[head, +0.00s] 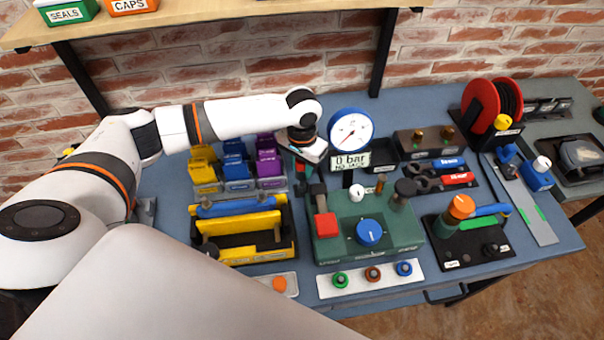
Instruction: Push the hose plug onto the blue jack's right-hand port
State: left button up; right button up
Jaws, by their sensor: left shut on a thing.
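My left gripper (303,166) reaches in over the bench, between the coloured bins and the gauge. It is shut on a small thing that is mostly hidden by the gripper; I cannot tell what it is. I cannot make out the hose plug for certain. A blue block (538,178) with a white knob stands on a grey plate at the right; it may be the blue jack. Its ports are too small to tell apart. The gripper is well to the left of it. My right gripper is not in view.
A red hose reel (481,103) stands at the back right. A green panel (340,249) with a blue knob is mid-bench, below the round gauge (350,130). A black plate (450,262) with an orange knob is right of it. A yellow tray (245,255) stands left.

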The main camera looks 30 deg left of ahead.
pick_arm(q)
notch_tip(320, 180, up, 6)
jog(key=shift+f, duration=0.1)
dwell(0.4)
jog(key=shift+s+r, duration=0.15)
jog(key=shift+r, duration=0.15)
jog(key=s+a+r+p, duration=0.3)
jog(key=s+r+p, duration=0.5)
jog(key=s+p, duration=0.65)
jog(key=f, duration=0.1)
jog(key=w+f, duration=0.1)
jog(key=f, duration=0.2)
jog(key=shift+w+a+f, duration=0.1)
jog(key=shift+w+f, duration=0.2)
jog(key=shift+w, duration=0.1)
jog(key=shift+w+f, duration=0.15)
jog(key=shift+f, duration=0.5)
